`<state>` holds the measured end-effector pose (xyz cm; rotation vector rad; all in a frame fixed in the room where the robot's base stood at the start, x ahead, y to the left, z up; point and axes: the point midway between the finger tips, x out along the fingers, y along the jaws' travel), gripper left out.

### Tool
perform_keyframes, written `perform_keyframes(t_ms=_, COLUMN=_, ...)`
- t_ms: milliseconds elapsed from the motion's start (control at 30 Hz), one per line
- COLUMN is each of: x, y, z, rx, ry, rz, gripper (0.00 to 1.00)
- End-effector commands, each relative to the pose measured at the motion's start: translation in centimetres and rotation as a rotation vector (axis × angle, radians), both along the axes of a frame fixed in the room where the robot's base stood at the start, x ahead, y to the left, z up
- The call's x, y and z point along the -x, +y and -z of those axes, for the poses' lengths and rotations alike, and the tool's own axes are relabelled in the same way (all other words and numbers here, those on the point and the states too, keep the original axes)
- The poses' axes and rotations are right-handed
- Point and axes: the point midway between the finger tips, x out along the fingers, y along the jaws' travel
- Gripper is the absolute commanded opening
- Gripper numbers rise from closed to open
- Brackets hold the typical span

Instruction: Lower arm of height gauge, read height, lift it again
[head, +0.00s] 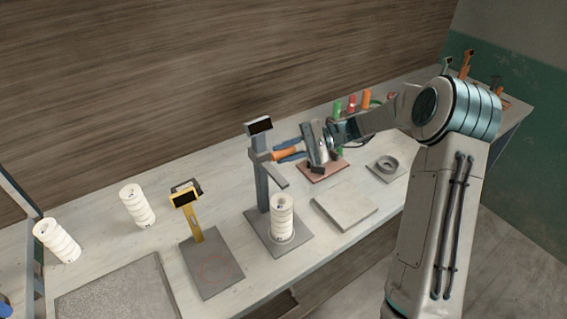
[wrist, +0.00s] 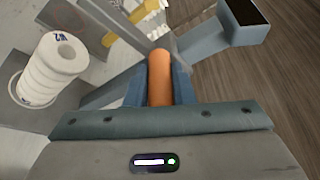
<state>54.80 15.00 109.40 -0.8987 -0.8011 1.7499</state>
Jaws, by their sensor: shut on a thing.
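The height gauge (head: 262,185) is a grey upright column with a dark display (head: 260,126) on top and a flat grey base (head: 262,237). Its grey measuring arm (head: 274,177) juts from the column, its tip apart from and above a white ribbed cylinder (head: 282,220) standing upright on the base. The display face is dark, with no legible reading. My gripper (head: 284,154) is shut on the gauge's orange handle (head: 287,155). In the wrist view the handle (wrist: 159,75) sits between the blue fingers, with the white cylinder (wrist: 55,70) at left.
A yellow gauge (head: 194,215) on a grey plate stands to the left, near two more white ribbed cylinders (head: 137,207). A grey slab (head: 345,209), a dark ring (head: 387,164) and upright coloured-handled tools (head: 351,105) are to the right. A speckled mat (head: 118,297) lies front left.

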Motion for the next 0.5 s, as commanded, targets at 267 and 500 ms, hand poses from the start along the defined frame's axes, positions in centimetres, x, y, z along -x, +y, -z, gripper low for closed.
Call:
perform_keyframes(t_ms=267, x=0.1, y=-0.1, z=-3.0, rx=0.002, ry=0.003, rz=0.0, gripper=0.0)
perform_keyframes(t_ms=500, x=0.0, y=0.0, z=-3.2, rx=-0.001, ry=-0.001, rz=0.0, gripper=0.0)
